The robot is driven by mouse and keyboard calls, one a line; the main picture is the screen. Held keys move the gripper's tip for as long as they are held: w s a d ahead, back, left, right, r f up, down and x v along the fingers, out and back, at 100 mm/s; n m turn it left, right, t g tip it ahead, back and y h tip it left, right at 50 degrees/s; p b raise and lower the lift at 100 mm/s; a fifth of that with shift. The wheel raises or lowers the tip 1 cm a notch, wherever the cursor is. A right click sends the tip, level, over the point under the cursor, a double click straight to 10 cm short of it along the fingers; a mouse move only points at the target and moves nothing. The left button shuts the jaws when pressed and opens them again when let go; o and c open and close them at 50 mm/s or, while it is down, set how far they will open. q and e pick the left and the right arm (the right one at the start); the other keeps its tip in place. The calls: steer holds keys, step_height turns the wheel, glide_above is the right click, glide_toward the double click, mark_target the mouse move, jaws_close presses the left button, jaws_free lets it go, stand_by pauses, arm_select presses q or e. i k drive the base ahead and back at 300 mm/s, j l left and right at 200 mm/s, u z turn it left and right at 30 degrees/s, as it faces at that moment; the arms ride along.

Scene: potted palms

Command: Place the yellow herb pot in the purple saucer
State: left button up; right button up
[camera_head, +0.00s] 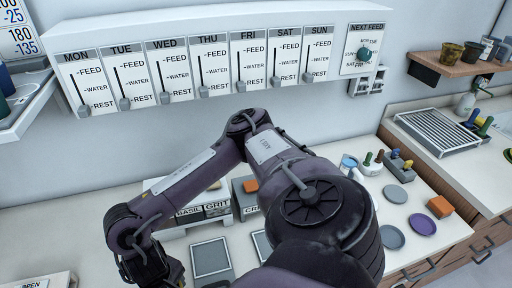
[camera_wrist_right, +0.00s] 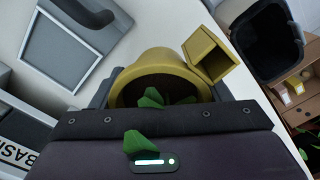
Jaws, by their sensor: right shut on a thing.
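The yellow herb pot (camera_wrist_right: 165,65) fills the middle of the right wrist view, with dark soil, green leaves and a square, hollow yellow part on its side. My right gripper (camera_wrist_right: 160,95) is shut on it. In the head view, my arm bends down to the lower left, where the gripper (camera_head: 155,268) is partly cut off and a bit of yellow shows beside it. The purple saucer (camera_head: 422,225) lies empty on the counter at the right, far from this gripper. My left gripper is not in view.
A grey block with colored pegs (camera_head: 398,165) stands behind. Labelled bins (camera_head: 217,208) and a grey square tray (camera_head: 210,257) stand near my arm. A weekly slider panel (camera_head: 200,65) hangs on the wall.

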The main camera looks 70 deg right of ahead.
mark_target(424, 226)
steer(key=k+l+u, duration=0.2)
steer(key=u, duration=0.15)
steer(key=k+l+u, duration=0.2)
steer(key=u, duration=0.2)
steer(key=k+u, duration=0.35)
steer(key=k+l+z, duration=0.15)
steer(key=k+z, duration=0.15)
steer(key=k, duration=0.15)
steer(key=k+l+z, duration=0.25)
steer(key=k, duration=0.15)
